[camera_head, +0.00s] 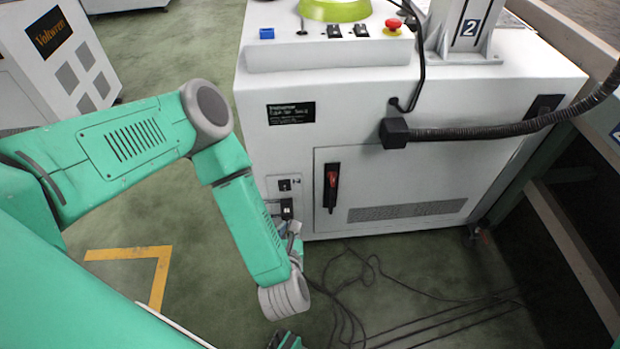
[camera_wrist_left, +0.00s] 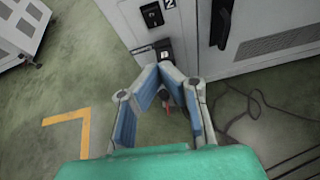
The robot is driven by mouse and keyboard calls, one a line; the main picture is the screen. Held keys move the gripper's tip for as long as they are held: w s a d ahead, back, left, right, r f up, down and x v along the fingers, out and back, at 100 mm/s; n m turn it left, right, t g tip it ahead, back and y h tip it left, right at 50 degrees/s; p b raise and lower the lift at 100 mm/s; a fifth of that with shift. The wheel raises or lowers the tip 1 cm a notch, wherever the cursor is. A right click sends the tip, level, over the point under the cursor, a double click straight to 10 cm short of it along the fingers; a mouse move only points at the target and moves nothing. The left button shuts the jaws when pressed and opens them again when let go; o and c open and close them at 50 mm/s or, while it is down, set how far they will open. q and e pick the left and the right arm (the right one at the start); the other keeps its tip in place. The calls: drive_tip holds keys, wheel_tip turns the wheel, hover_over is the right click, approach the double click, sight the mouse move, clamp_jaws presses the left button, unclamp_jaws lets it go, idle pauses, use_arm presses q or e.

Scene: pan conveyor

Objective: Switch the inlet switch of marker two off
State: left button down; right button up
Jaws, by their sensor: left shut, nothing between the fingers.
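I cannot tell which way either switch is set. My left gripper (camera_head: 294,232) is shut and empty, partly behind my forearm. Its blue-padded fingers (camera_wrist_left: 165,68) meet near the lower plate; contact cannot be told. My right gripper is not in view.
A red button (camera_head: 393,26) is on top. A black hose (camera_head: 490,132) crosses the right side. Cables (camera_head: 375,275) lie on the floor. A yellow floor line (camera_head: 160,275) is at the left.

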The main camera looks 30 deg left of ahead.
use_arm(q)
drive_tip(key=n, duration=0.1)
drive_tip(key=b, duration=0.4)
approach(284, 186)
wheel_tip(284, 186, down, 4)
drive_tip(key=w+a, duration=0.2)
drive_tip(key=w, duration=0.1)
drive_tip(key=shift+w+a, duration=0.5)
drive_tip(key=shift+w, duration=0.35)
drive_tip(key=shift+w+a+r+b, duration=0.1)
drive_tip(key=shift+w+b, duration=0.15)
drive_tip(key=shift+b, duration=0.1)
drive_tip(key=shift+w+r, duration=0.2)
drive_tip(key=shift+w, duration=0.1)
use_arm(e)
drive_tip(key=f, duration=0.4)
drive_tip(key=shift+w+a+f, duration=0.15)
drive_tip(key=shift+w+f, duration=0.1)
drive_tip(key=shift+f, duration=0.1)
